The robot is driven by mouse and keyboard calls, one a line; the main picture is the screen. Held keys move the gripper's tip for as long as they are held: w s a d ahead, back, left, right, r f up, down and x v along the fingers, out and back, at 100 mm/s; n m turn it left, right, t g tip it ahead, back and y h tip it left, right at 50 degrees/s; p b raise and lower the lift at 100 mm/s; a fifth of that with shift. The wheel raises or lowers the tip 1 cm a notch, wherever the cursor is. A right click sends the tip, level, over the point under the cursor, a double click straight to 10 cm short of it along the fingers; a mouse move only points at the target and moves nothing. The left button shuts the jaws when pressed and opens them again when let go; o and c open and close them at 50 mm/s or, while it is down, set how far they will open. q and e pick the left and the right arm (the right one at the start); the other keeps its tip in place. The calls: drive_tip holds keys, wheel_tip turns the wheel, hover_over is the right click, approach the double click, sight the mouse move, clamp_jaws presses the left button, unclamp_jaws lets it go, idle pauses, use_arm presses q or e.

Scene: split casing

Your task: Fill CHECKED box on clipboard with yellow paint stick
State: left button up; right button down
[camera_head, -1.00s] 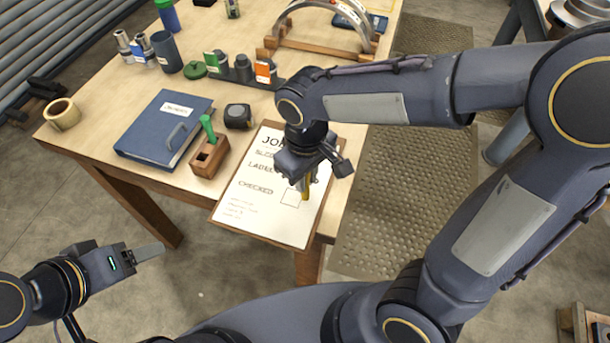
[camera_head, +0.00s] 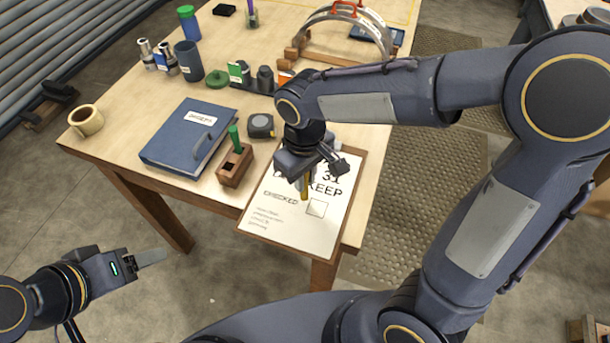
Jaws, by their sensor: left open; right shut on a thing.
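The clipboard (camera_head: 246,230) lies at the table's near edge, its paper (camera_head: 290,226) printed with "CHECKED" beside a small square box (camera_head: 317,208). The box looks pale, with no yellow visible in it. My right gripper (camera_head: 304,176) is shut on the yellow paint stick (camera_head: 305,190), which points down over the paper. The stick's tip shows just up and left of the box; I cannot tell whether it touches the paper. The gripper and arm hide part of the upper print. My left gripper (camera_head: 150,258) is open and empty, off the table's near left side.
A wooden block (camera_head: 235,165) with a green stick (camera_head: 235,138) stands left of the clipboard. Cups, small bottles and an arched frame (camera_head: 350,22) stand behind.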

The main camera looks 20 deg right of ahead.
drive_tip(key=shift+d+r+p, duration=0.2)
drive_tip(key=shift+r+p, duration=0.1)
drive_tip(key=shift+r, duration=0.45)
wheel_tip(320, 180, up, 2)
drive_tip(key=shift+a+r+p, duration=0.1)
drive_tip(key=shift+a+p, duration=0.05)
drive_tip(key=shift+p, duration=0.8)
drive_tip(key=shift+r+p, duration=0.95)
drive_tip(key=shift+r, duration=0.2)
use_arm(q)
drive_tip(key=r, duration=0.2)
drive_tip(key=s+r, duration=0.1)
drive_tip(key=r, duration=0.2)
